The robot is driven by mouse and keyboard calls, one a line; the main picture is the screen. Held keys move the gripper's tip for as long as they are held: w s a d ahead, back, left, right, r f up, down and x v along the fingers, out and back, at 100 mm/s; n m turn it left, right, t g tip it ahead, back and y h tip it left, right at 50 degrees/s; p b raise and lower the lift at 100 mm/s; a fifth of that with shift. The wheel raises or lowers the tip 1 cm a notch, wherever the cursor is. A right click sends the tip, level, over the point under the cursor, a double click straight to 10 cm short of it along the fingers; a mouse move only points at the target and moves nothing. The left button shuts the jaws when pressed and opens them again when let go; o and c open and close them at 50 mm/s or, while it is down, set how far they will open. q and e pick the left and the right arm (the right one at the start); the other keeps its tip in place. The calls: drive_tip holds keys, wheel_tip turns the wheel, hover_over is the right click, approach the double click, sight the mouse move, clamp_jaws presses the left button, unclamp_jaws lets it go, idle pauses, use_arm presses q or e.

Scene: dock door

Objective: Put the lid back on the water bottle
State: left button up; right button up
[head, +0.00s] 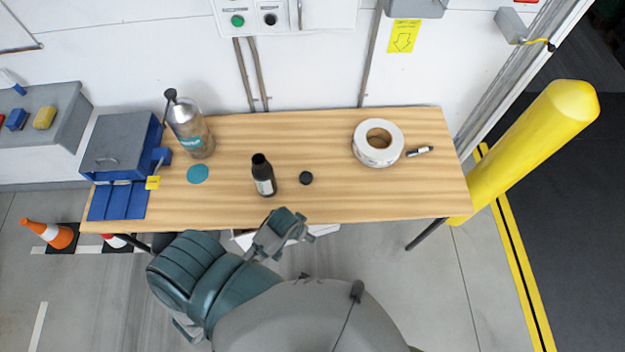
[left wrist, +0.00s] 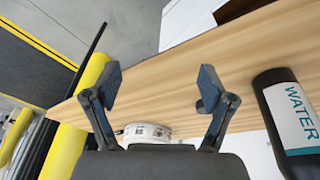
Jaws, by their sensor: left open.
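The black water bottle (head: 265,182) stands upright on the wooden table, left of the table's middle. In the left wrist view the bottle (left wrist: 292,120) is at the right edge, its white label reading WATER. A small round black lid (head: 306,178) lies on the table just right of the bottle. I cannot make out the lid in the left wrist view. My left gripper (head: 290,229) is open and empty at the table's front edge, nearer me than bottle and lid. Its two fingers show apart in the left wrist view (left wrist: 158,90). My right gripper is not in view.
A white tape roll (head: 365,155) and a marker (head: 419,151) lie right. A yellow post (head: 530,140) stands beyond the right end.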

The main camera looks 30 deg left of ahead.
use_arm(q)
drive_tip(key=w+n, duration=0.1)
drive_tip(key=w, duration=0.4)
wheel_tip(320, 180, up, 11)
drive_tip(key=n+g, duration=0.3)
drive_tip(key=n, duration=0.5)
hover_over(306, 176)
drive_tip(key=shift+w+d+y, duration=0.2)
drive_tip(key=shift+y, duration=0.2)
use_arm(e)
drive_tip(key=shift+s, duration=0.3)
use_arm(q)
drive_tip(key=shift+f, duration=0.15)
wheel_tip(306, 176, down, 12)
drive_tip(key=shift+f+b, duration=0.1)
drive_tip(key=shift+b, duration=0.4)
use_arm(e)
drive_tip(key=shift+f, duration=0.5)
use_arm(q)
drive_tip(key=f, duration=0.5)
drive_tip(key=shift+s+a+f, duration=0.1)
drive_tip(key=shift+s+a, duration=0.1)
drive_tip(key=shift+s, duration=0.05)
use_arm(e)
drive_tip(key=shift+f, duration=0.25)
